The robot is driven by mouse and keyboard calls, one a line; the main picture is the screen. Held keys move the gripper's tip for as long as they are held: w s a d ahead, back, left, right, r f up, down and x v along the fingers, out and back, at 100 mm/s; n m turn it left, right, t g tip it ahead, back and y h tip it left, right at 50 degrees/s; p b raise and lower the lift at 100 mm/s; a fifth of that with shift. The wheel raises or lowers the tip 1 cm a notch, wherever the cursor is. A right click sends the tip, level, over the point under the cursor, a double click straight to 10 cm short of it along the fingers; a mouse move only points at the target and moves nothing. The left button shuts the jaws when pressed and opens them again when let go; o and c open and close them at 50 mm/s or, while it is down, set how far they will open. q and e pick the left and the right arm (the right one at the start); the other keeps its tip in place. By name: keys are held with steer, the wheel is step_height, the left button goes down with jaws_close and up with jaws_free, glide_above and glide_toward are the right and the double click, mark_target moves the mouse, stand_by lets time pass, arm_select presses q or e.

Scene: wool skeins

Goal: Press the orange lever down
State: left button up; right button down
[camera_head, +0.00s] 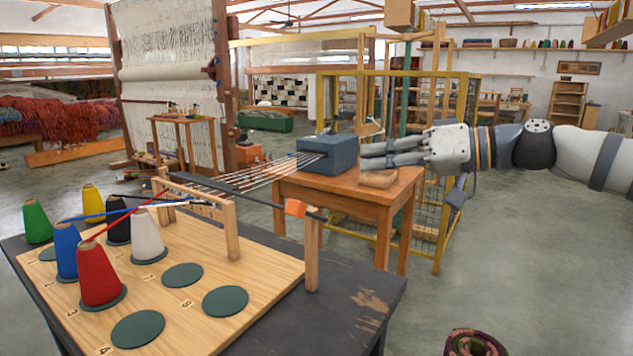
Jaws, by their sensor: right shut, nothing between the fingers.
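The orange lever tip (295,208) is a small orange block on a dark bar near the right end of a wooden frame. The frame stands on a light wooden board (225,330). My right gripper (364,156) reaches in from the right and is shut and empty. In the picture it is to the right of and above the orange tip, apart from it, by a blue-grey block (328,155). My left gripper is not in view.
Several coloured yarn cones, including a red one (99,275), stand on the board's left side. Threads run to the blue-grey block on a small wooden table (350,196). Floor at right is mostly clear.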

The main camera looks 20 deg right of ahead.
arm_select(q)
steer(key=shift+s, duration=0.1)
arm_select(e)
steer(key=shift+a, duration=0.1)
steer(key=b, duration=0.2)
glide_above(308, 212)
steer(key=d, duration=0.1)
step_height(308, 212, down, 5)
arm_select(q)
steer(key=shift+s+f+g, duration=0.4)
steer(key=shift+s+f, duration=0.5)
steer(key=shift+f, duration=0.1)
arm_select(e)
steer(key=shift+s+a+f, duration=0.1)
steer(key=shift+s+f, duration=0.1)
steer(key=shift+s, duration=0.4)
